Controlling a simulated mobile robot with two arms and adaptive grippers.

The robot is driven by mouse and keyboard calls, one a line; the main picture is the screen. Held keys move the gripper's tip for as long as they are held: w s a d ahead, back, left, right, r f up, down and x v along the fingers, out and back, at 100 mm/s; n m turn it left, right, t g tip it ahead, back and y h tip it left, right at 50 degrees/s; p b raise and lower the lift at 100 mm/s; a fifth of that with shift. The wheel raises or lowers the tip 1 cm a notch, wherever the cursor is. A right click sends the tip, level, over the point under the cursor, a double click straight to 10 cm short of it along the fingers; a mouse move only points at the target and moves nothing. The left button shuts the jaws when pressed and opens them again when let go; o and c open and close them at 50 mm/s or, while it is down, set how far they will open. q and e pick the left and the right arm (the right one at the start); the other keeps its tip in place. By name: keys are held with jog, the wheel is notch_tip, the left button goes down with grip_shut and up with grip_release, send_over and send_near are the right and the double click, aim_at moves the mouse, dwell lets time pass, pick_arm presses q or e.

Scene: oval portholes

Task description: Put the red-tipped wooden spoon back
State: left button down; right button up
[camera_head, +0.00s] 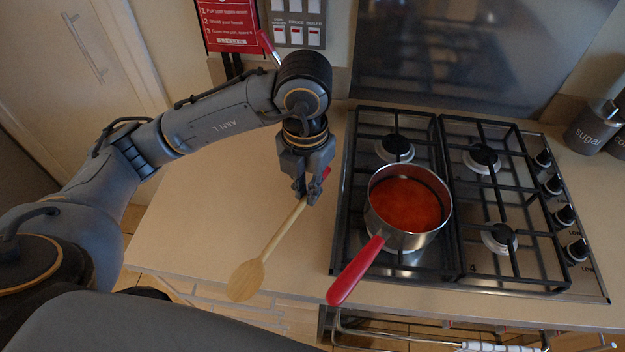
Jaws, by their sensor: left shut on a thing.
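The wooden spoon (246,279) has a pale oval bowl and a long handle with a red tip. My left gripper (308,195) is shut on the spoon's handle near the red tip. The spoon slants down and to the left, its bowl over the counter's front edge in the picture. I cannot tell how high it is above the counter. The spoon's holding place cannot be made out for certain. My right gripper is not in view.
A saucepan (428,238) of red sauce with a red handle (356,272) stands on the gas hob (468,286), right of my left gripper. The counter (190,222) left of the hob is bare. Dark canisters (592,127) stand at the far right. A red sign (228,22) hangs behind.

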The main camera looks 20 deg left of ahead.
pick_arm(q)
jog(key=w+a+f+p, duration=0.1)
jog(key=w+f, duration=0.1)
jog(key=w, duration=0.1)
jog(key=w+a+f+p, duration=0.1)
jog(key=w+f, duration=0.2)
jog(key=w, duration=0.1)
jog(key=w+f+p, duration=0.1)
jog(key=w+f, duration=0.1)
jog(key=w, duration=0.1)
jog(key=shift+w+a+f+p, duration=0.15)
jog(key=shift+a+f+p, duration=0.15)
jog(key=shift+a+f, duration=0.1)
jog(key=shift+w+f, duration=0.15)
jog(key=shift+f, duration=0.05)
jog(key=f+p, duration=0.2)
jog(key=f, duration=0.1)
jog(key=shift+w+a, duration=0.1)
jog(key=shift+w, duration=0.1)
jog(key=shift+f, duration=0.6)
jog(key=c, duration=1.4)
grip_release()
jog(key=shift+r, duration=0.1)
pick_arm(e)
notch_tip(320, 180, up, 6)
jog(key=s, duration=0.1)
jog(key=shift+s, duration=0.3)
